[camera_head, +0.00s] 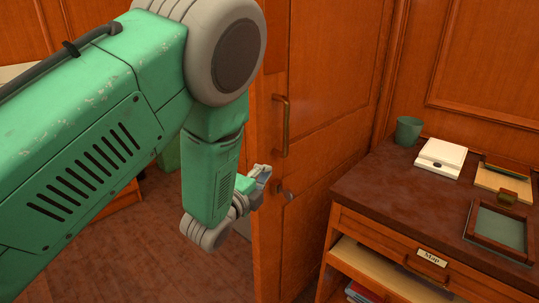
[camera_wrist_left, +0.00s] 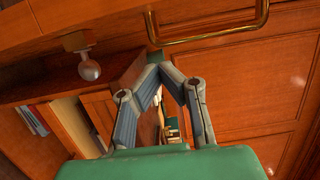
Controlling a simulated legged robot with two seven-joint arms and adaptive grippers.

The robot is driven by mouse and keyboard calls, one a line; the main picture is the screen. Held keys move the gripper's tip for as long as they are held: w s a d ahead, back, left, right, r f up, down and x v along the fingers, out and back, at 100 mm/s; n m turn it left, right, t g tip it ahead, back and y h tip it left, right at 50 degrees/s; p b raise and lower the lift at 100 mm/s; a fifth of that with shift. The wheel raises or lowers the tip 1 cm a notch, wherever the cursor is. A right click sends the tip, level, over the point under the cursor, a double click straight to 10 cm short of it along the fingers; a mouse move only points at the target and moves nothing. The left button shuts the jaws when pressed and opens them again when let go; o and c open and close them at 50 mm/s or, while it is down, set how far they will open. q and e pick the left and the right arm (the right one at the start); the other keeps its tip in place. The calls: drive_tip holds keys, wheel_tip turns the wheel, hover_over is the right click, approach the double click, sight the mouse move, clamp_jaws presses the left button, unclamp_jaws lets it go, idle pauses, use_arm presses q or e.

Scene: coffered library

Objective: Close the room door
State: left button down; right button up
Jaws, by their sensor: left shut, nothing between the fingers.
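The wooden room door (camera_head: 325,105) stands open in the middle of the head view, with its narrow edge towards me. A vertical brass pull handle (camera_head: 282,125) and a round knob (camera_head: 287,192) below it are on its face. My left gripper (camera_head: 264,176) is shut and empty beside the door's edge, near the height between handle and knob. In the left wrist view the handle (camera_wrist_left: 212,37) lies just beyond the closed fingertips (camera_wrist_left: 154,58), and the knob (camera_wrist_left: 88,68) is to their left. I cannot tell whether the fingers touch the door. My right gripper is out of view.
Bare floor (camera_head: 165,240) shows left of the door.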

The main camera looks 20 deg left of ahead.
sight(274, 151)
use_arm(q)
drive_tip(key=w, duration=0.2)
drive_tip(key=w+d, duration=0.1)
drive_tip(key=w, duration=0.4)
drive_tip(key=shift+w+d, duration=0.25)
drive_tip(key=shift+d, duration=0.1)
drive_tip(key=shift+w+a, duration=0.15)
drive_tip(key=shift+a, duration=0.4)
drive_tip(key=shift+w+a, duration=0.15)
drive_tip(key=shift+a, duration=0.35)
drive_tip(key=shift+w+a+f+p, duration=0.1)
drive_tip(key=shift+a+p, duration=0.05)
drive_tip(key=shift+a, duration=0.45)
drive_tip(key=shift+w+a+p, duration=0.1)
drive_tip(key=shift+a+p, duration=0.05)
drive_tip(key=shift+a, duration=0.4)
drive_tip(key=shift+d, duration=0.1)
